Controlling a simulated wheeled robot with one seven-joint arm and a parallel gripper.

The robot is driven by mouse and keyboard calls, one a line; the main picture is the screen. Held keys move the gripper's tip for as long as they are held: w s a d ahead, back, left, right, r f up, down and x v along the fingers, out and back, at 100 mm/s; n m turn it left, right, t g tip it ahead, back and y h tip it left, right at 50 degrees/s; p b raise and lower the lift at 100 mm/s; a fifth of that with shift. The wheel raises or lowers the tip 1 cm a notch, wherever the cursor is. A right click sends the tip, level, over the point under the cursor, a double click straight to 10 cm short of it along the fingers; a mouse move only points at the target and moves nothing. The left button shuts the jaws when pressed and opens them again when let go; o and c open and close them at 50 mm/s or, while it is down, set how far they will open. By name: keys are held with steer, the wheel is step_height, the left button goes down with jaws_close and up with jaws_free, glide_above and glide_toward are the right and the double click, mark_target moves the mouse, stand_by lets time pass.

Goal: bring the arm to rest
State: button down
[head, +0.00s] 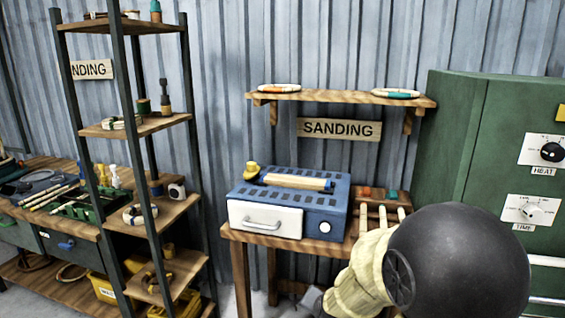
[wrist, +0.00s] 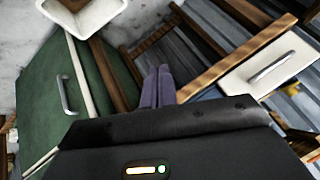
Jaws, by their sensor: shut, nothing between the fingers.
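My gripper (wrist: 159,70) shows in the wrist view as two grey-purple fingers lying together, shut and empty. It points past wooden rails and touches nothing that I can make out. In the head view my arm fills the lower right, in front of the table with the blue sanding box (head: 290,206); the gripper itself cannot be made out clearly there. The box has a white drawer front, and a white drawer front (wrist: 268,62) with a handle also shows at the right of the wrist view.
A green cabinet (head: 455,135) with heat and time dials stands at the right. A wall shelf (head: 340,97) holds two rings. A tall open rack (head: 155,125) and a workbench (head: 75,222) stand left. In the wrist view, a green panel (wrist: 42,112) and white tray (wrist: 82,18) are close.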

steer(key=s+d+n+g, duration=0.3)
steer(key=s+n, duration=0.1)
steer(key=s, duration=0.4)
steer(key=s+d+n+g, duration=0.2)
steer(key=s+d+n, duration=0.15)
steer(key=s, duration=0.45)
step_height(320, 180, up, 18)
steer(key=p, duration=1.9)
steer(key=shift+w+r+m+h, duration=0.2)
steer(key=shift+w+m+h, duration=0.05)
steer(key=shift+m+h, duration=0.1)
steer(key=shift+w+a, duration=0.1)
steer(key=shift+a, duration=0.05)
